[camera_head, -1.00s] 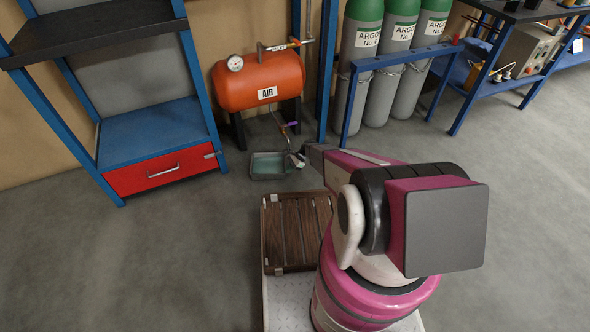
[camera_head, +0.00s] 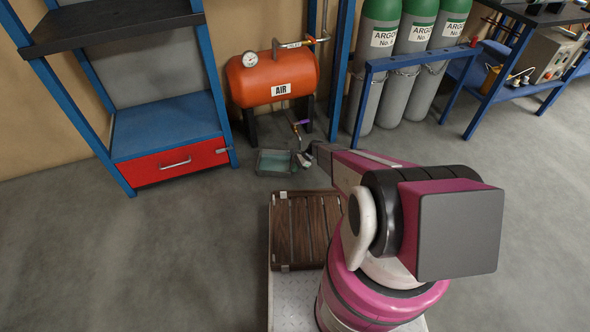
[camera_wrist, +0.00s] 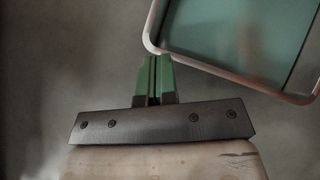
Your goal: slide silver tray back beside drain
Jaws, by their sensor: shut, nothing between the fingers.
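The silver tray (camera_head: 276,162) lies on the floor in front of the orange air tank, with greenish liquid or a green bottom inside. In the wrist view the tray's rim (camera_wrist: 150,35) fills the upper right. My gripper (camera_wrist: 154,60) has its green fingers closed together with nothing between them. Its tips are at the tray's near left corner; I cannot tell whether they touch it. In the head view my gripper (camera_head: 306,158) is low, just right of the tray. The drain (camera_head: 294,130) seems to be the thin pipe with a purple-handled valve under the tank.
The orange air tank (camera_head: 273,78) stands on dark legs behind the tray. A blue shelf with a red drawer (camera_head: 175,162) is to the left. Grey argon cylinders (camera_head: 407,90) stand behind a blue rail at right. Floor left of the tray is clear.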

